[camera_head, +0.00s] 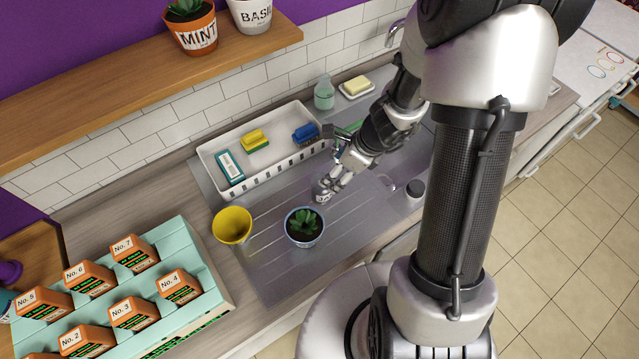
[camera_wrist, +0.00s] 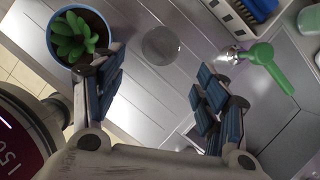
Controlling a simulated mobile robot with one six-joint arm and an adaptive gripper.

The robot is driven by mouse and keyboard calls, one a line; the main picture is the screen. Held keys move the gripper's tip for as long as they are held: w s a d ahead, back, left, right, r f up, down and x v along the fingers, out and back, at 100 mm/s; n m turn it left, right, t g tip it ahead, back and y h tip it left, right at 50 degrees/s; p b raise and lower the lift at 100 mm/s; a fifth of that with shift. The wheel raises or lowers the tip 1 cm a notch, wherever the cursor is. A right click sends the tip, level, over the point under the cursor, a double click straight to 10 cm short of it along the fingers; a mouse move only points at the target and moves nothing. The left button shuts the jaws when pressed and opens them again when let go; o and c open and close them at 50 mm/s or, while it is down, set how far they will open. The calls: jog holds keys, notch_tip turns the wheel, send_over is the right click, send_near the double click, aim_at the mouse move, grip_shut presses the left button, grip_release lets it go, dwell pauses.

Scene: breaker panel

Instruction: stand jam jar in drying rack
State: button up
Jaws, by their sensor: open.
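A clear, round, glass-like thing (camera_wrist: 162,45), which I take to be the jam jar, is on the metal drainboard in the wrist view, beyond my fingertips. In the head view it is hard to separate from my gripper (camera_head: 333,182). My gripper (camera_wrist: 150,78) is open with blue finger pads, and nothing is between the pads. A white slotted rack (camera_head: 285,177) stands at the back of the drainboard, holding a teal box, a yellow sponge and a blue brush. Its corner (camera_wrist: 232,18) shows at the upper right in the wrist view.
A potted succulent (camera_head: 304,227) stands close to my gripper on the front side, with a yellow pot (camera_head: 232,225) to its left. Bare drainboard (camera_head: 270,270) lies in front.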

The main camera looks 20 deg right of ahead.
jog(key=b+x, duration=0.6)
jog(key=x, duration=0.8)
jog(key=shift+w+a+f, duration=0.2)
jog(key=shift+w+f, duration=0.05)
jog(key=shift+c, duration=0.2)
jog(key=shift+r, duration=0.1)
jog(key=c, duration=1.4)
jog(key=shift+o, duration=0.2)
jog(key=shift+r, duration=0.1)
notch_tip(320, 180, up, 19)
jog(key=p, duration=1.1)
jog(key=w+a+f+b, duration=0.3)
jog(key=w+a+f, duration=0.1)
jog(key=w+a, duration=0.25)
jog(key=w+a+f+b, duration=0.35)
jog(key=w+a, duration=0.25)
jog(key=w, duration=0.2)
jog(key=f, duration=0.6)
jog(key=shift+a+b, duration=0.3)
jog(key=shift+w+f+b, duration=0.1)
jog(key=shift+f+b, duration=0.5)
jog(key=shift+f, duration=1.5)
